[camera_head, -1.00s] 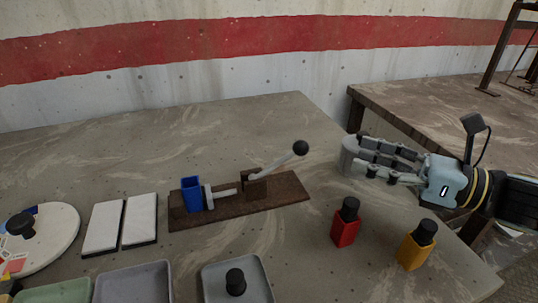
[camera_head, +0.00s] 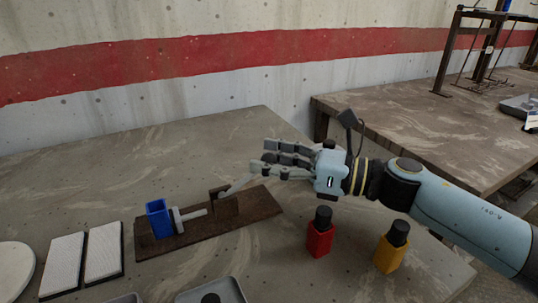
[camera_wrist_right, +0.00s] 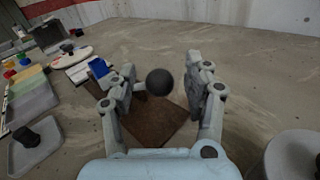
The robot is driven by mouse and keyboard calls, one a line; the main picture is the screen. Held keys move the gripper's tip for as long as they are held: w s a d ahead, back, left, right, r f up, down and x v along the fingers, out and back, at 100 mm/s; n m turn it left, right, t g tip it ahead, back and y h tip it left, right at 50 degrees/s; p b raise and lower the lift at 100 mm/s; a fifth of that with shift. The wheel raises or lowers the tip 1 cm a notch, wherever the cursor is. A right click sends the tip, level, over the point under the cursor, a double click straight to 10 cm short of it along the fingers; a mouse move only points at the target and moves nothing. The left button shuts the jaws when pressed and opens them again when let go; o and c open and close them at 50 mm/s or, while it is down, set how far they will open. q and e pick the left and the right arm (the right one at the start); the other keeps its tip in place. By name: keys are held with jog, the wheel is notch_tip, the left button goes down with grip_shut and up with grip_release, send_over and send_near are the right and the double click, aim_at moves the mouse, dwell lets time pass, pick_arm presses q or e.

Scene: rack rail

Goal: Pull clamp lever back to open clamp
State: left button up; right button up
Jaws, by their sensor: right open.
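The toggle clamp sits on a brown base board (camera_head: 245,212). Its grey lever (camera_head: 237,185) slopes up to the right from the clamp body (camera_head: 222,203). The lever's black ball knob (camera_wrist_right: 160,82) shows between my right fingers in the right wrist view; the fingers hide it in the head view. My right gripper (camera_head: 268,158) is open around the knob, with a gap on both sides in the wrist view (camera_wrist_right: 166,88). A blue block (camera_head: 159,221) stands upright at the clamp's plunger end (camera_head: 190,214). My left gripper is not in view.
A red block with a black knob (camera_head: 320,236) and a yellow one (camera_head: 391,250) stand right of the board, below my right arm. Two white pads (camera_head: 103,250) lie left of it. Grey trays are at the front edge. The table behind the board is clear.

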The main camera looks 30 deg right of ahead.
jog(key=shift+w+a, duration=0.15)
grip_shut()
dwell(0.4)
